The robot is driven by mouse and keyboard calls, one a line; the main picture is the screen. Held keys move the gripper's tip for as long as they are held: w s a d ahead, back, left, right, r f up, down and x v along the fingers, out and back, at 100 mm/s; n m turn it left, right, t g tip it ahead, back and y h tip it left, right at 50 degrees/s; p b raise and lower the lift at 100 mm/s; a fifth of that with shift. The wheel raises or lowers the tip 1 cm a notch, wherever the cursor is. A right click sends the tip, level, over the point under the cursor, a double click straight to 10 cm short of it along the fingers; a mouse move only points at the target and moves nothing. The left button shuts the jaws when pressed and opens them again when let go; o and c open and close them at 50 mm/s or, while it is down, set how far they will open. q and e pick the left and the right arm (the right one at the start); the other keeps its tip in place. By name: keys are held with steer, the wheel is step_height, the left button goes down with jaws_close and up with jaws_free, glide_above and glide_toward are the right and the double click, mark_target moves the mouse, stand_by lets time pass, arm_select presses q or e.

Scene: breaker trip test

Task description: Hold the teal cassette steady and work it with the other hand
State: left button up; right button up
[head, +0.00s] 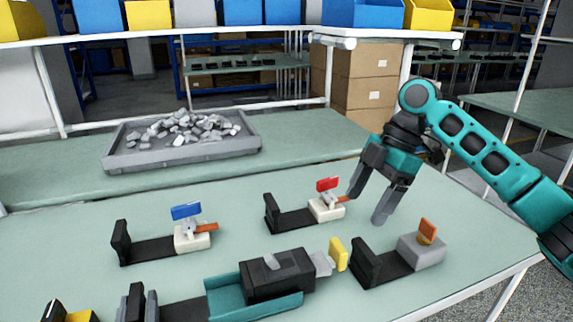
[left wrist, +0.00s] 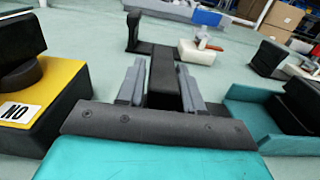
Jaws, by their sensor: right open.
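My right gripper (head: 366,207) is open and empty, above the table behind the yellow tab.
A yellow box marked NO (left wrist: 58,82) stands left of my left gripper. A grey tray (head: 185,159) of loose pieces sits behind.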

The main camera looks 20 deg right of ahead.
arm_select(q)
steer(key=o, duration=0.4)
steer(key=shift+c, duration=0.2)
